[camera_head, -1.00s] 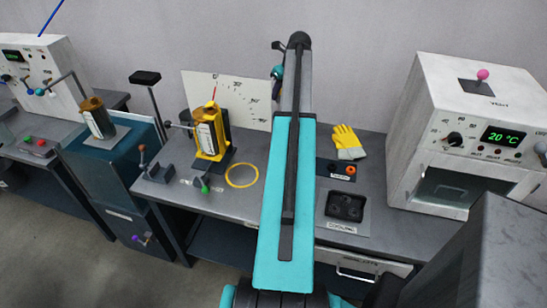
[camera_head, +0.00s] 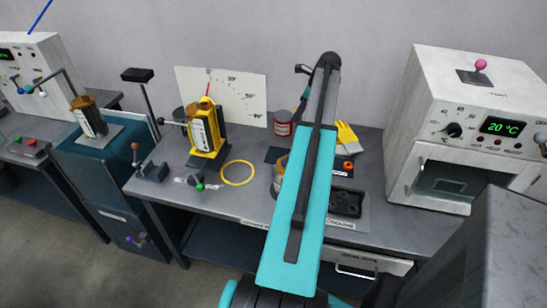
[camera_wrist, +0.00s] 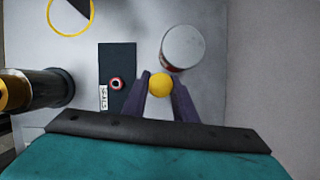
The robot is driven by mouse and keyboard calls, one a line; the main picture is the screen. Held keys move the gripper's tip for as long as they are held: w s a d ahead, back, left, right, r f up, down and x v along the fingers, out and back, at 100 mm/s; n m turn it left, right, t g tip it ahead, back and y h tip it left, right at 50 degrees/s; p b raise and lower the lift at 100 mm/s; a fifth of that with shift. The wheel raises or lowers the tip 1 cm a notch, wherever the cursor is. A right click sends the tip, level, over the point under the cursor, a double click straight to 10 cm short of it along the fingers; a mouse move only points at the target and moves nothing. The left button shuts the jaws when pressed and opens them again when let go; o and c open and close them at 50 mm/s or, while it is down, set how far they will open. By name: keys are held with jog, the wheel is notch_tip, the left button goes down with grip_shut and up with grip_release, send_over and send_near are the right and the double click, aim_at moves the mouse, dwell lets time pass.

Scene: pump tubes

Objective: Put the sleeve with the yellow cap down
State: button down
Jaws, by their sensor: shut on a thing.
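My gripper (camera_wrist: 163,92) shows in the wrist view as two dark purple fingers, shut on the yellow cap (camera_wrist: 161,85) of the sleeve. The cap appears as a round yellow end seen from above. The sleeve's body below it is hidden, so I cannot tell whether it touches the bench. In the head view my own arm hides the gripper and the held sleeve.
A red-labelled can (camera_head: 283,124) stands close to the fingers in the wrist view (camera_wrist: 182,47). A dark seals mat (camera_wrist: 117,62) lies beside it. A brass-topped cylinder (camera_wrist: 40,90) stands left. A yellow ring (camera_head: 238,173) and yellow glove (camera_head: 347,138) lie on the bench.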

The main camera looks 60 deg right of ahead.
jog(key=s+f+n, duration=0.1)
jog(key=s+f, duration=0.1)
jog(key=s, duration=0.1)
jog(key=s+a+f+n+y+b, duration=0.1)
jog(key=s+f+n, duration=0.1)
jog(key=s, duration=0.2)
jog(key=s+a+f+n+b, duration=0.1)
jog(key=s+f+n, duration=0.1)
jog(key=s, duration=0.2)
jog(key=shift+f+g+y, duration=0.15)
jog(key=shift+g+y, duration=0.25)
jog(key=shift+w, duration=0.1)
jog(key=w+a+p, duration=0.1)
jog(key=w+a, duration=0.2)
jog(key=w, duration=0.2)
jog(key=w+a+p, duration=0.1)
jog(key=w+a, duration=0.2)
jog(key=w, duration=0.2)
jog(key=w+a+p, duration=0.1)
jog(key=w+a, duration=0.3)
jog(key=w, duration=0.1)
jog(key=shift+f+p, duration=0.6)
jog(key=shift+f, duration=1.15)
jog(key=shift+f, duration=0.15)
